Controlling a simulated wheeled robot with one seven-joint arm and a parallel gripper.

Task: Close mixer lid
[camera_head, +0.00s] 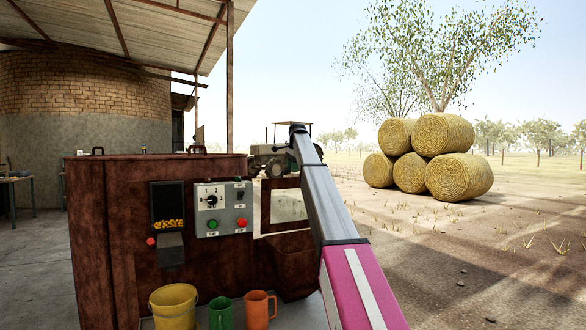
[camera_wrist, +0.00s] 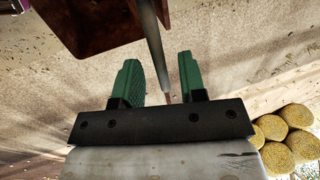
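The mixer (camera_head: 120,225) appears to be the large rusty brown machine left of centre in the head view. Handles or latches show along its top edge. A brown open frame (camera_head: 266,208) stands at its right end above a brown bin (camera_head: 290,265); I cannot tell which part is the lid. In the wrist view my gripper (camera_wrist: 160,82) has two green fingers spread wide apart. A thin grey rod (camera_wrist: 150,45) shows between and beyond them, with no visible contact. A brown box-like part (camera_wrist: 92,28) is at the upper left. The gripper's end is hidden in the head view.
A control panel (camera_head: 222,208) with knob and buttons is on the machine's front. A yellow bucket (camera_head: 173,308), a green jug (camera_head: 221,315) and an orange jug (camera_head: 258,312) stand before it. Round hay bales (camera_head: 443,135) and a tractor (camera_head: 268,160) are farther off. Open ground lies right.

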